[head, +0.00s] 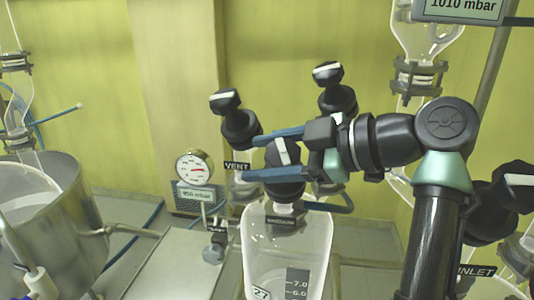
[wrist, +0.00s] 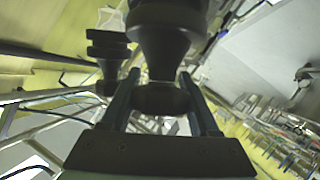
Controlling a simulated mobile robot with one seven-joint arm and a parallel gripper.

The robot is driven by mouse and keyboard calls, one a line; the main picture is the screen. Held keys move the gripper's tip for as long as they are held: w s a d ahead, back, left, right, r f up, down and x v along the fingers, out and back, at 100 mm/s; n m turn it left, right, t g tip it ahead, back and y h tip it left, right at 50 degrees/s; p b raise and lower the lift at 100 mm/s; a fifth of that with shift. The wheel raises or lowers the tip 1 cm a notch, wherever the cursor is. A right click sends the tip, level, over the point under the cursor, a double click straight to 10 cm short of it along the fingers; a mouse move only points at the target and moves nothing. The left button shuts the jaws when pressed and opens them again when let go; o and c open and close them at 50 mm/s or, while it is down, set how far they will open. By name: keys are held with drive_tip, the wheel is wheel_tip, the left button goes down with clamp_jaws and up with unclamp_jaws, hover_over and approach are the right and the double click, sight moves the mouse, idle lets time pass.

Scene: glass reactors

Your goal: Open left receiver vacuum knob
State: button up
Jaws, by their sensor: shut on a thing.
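The vacuum knob (head: 285,155) is black with a white stripe on top and stands above a small dark "VACUUM" label (head: 280,221) on the glass receiver (head: 285,255). My gripper (head: 250,158) reaches in from the right, with one blue finger on each side of the knob, and is shut on it. The white stripe is slightly tilted from upright in the head view. In the wrist view, my gripper (wrist: 163,90) has the dark round knob (wrist: 160,98) between its two fingers. The knob's lower part is partly hidden by the near finger.
A black valve knob (head: 225,102) stands close on the left above the "VENT" label (head: 237,166). Another black knob (head: 328,73) stands behind my gripper. A pressure gauge (head: 193,168) and a steel vessel (head: 45,225) are further left. An "INLET" label (head: 476,271) is lower right.

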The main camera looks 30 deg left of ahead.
drive_tip(key=n+g+h+p, duration=0.1)
drive_tip(key=n+g+p, duration=0.1)
drive_tip(key=n+g+h+p, duration=0.1)
drive_tip(key=n, duration=0.1)
drive_tip(key=shift+s+d+f+g+h, duration=0.2)
drive_tip(key=shift+s+f+g+h, duration=0.1)
drive_tip(key=shift+s, duration=0.1)
drive_tip(key=shift+f, duration=0.15)
drive_tip(key=o, duration=1.4)
